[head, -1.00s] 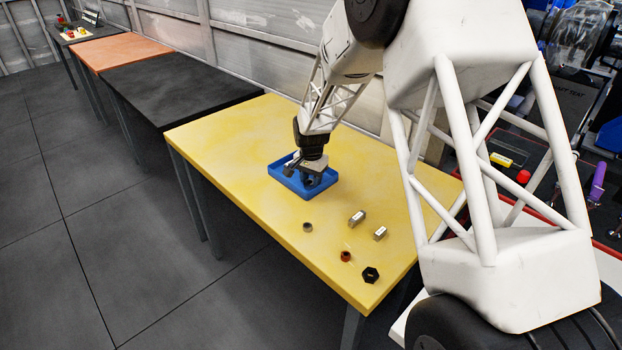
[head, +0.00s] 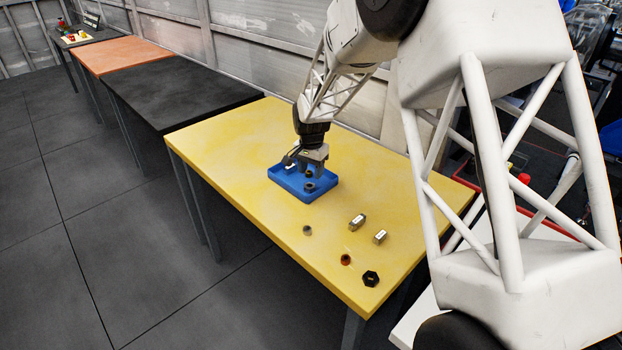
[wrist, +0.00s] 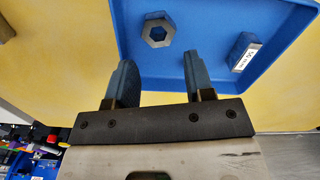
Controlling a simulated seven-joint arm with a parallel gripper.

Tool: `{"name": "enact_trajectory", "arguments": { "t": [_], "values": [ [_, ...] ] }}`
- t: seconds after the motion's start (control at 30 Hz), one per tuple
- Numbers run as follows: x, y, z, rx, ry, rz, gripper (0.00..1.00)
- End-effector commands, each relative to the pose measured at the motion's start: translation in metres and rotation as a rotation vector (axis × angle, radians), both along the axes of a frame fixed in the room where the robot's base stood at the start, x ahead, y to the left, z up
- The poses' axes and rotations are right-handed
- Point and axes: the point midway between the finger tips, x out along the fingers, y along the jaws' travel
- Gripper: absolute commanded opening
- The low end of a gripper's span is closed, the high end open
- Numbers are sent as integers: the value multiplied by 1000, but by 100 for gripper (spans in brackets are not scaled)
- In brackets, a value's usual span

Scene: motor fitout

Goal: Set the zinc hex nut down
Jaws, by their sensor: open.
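A grey hex nut (wrist: 148,25), which looks like the zinc hex nut, lies flat on the floor of the blue tray (wrist: 215,55). In the head view the nut (head: 310,187) shows near the front right of the tray (head: 305,199). My gripper (wrist: 159,75) is open and empty, its two fingers apart. In the wrist view the nut is just beyond the fingertips, clear of both. In the head view my gripper (head: 303,172) is over the tray.
A labelled hex piece (wrist: 238,47) also lies in the tray. On the yellow table (head: 235,165) stand a small grey ring (head: 307,230), two silver hex pieces (head: 357,221) (head: 380,236), a reddish ring (head: 345,260) and a black hex nut (head: 371,278). The table's left part is clear.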

Motion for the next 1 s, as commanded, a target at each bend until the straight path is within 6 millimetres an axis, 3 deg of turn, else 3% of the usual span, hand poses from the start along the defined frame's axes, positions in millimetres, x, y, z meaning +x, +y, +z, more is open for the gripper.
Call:
{"name": "enact_trajectory", "arguments": {
  "t": [0.2, 0.43, 1.0],
  "values": [
    [0, 0, 37, 0, -1, 0, 49],
    [0, 0, 62, 0, 0, 0, 49],
    [0, 0, 71, 0, 1, 0, 49]
  ]
}}
